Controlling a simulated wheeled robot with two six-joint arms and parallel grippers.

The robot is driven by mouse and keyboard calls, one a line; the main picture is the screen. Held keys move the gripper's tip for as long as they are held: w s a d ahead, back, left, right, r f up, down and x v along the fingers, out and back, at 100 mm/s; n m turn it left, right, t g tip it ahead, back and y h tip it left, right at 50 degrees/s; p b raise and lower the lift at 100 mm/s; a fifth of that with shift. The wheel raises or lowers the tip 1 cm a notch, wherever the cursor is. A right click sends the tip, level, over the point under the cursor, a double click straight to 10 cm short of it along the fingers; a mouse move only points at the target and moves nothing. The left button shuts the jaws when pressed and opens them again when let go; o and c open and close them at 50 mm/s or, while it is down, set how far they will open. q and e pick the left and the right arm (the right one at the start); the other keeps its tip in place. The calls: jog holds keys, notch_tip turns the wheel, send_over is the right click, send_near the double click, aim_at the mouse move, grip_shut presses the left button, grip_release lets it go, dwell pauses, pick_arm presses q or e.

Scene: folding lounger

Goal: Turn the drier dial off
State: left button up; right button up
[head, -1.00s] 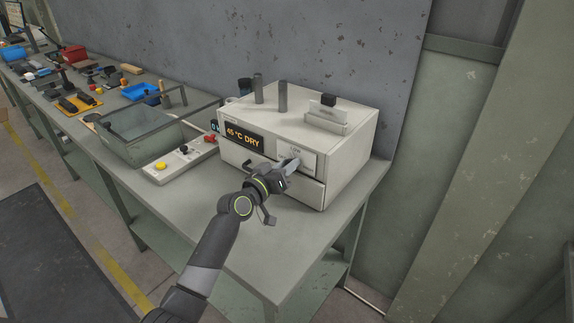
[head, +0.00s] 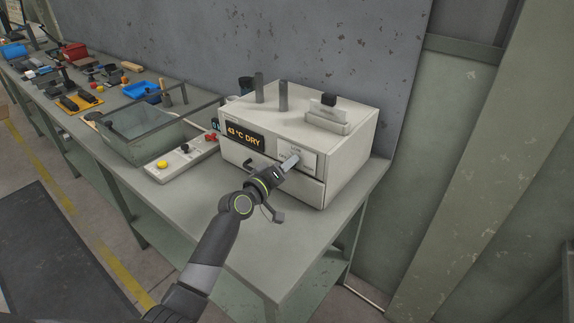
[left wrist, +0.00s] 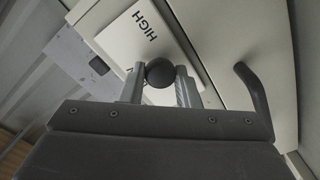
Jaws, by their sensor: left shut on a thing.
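The drier (head: 350,147) is a cream box at the right end of the bench. Its display (head: 245,137) reads "43 °C DRY". A white dial plate (head: 309,161) sits on its front, right of the display. In the left wrist view the black round dial knob (left wrist: 159,72) lies between my fingers, and "HIGH" is printed on the plate (left wrist: 146,24). My left gripper (head: 291,161) is at the plate, shut on the knob; its fingers also show in the left wrist view (left wrist: 160,90). The knob's pointer is hidden. My right gripper is not in view.
A drawer handle (left wrist: 253,90) projects beside the gripper. The bench front (head: 292,230) is clear. A grey wall stands close behind.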

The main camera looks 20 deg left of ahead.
pick_arm(q)
jog(key=o, duration=0.9)
jog(key=shift+o, duration=0.2)
jog(key=b+v, duration=0.1)
jog(key=v, duration=1.6)
jog(key=shift+s, duration=0.2)
jog(key=shift+a, duration=0.1)
